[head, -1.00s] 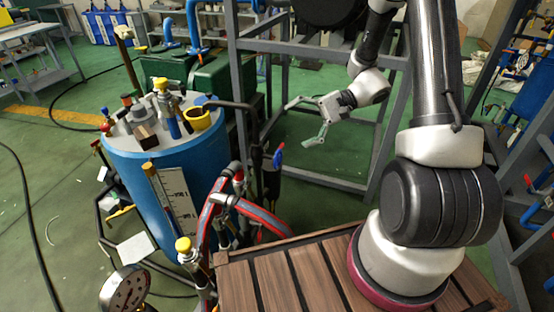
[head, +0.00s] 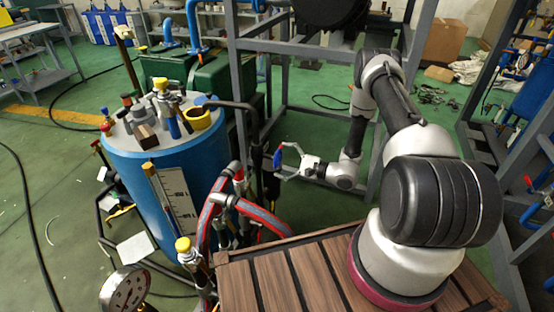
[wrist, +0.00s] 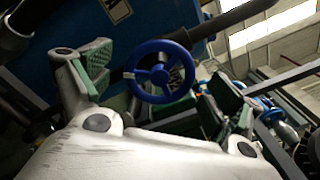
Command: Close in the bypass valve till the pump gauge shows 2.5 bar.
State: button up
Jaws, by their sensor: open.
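The blue handwheel (wrist: 150,88) of a valve sits between the fingers of my gripper (wrist: 160,85) in the wrist view, with clear gaps to both green-padded fingers. In the head view a blue handwheel (head: 277,159) shows nearly edge-on on a dark pipe beside the blue tank. My gripper (head: 284,162) is open just to its right, its fingers reaching toward it. I cannot tell whether anything touches. A round white-faced gauge (head: 125,290) stands at the bottom left of the head view; its reading is too small to tell.
Red-and-grey hoses (head: 262,214) and a yellow-capped valve (head: 184,245) stand before the handwheel. A grey frame (head: 236,80) rises behind my arm. A slatted wooden top (head: 285,280) lies in front.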

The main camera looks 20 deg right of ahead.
jog(key=shift+x, duration=1.2)
jog(key=shift+c, duration=0.4)
jog(key=c, duration=0.9)
jog(key=shift+c, duration=0.2)
jog(key=shift+m, duration=0.3)
jog(key=m, duration=0.4)
jog(key=shift+m, duration=0.3)
jog(key=m, duration=0.5)
jog(key=shift+w+m, duration=0.1)
jog(key=shift+m, duration=0.2)
jog(key=shift+d, duration=0.1)
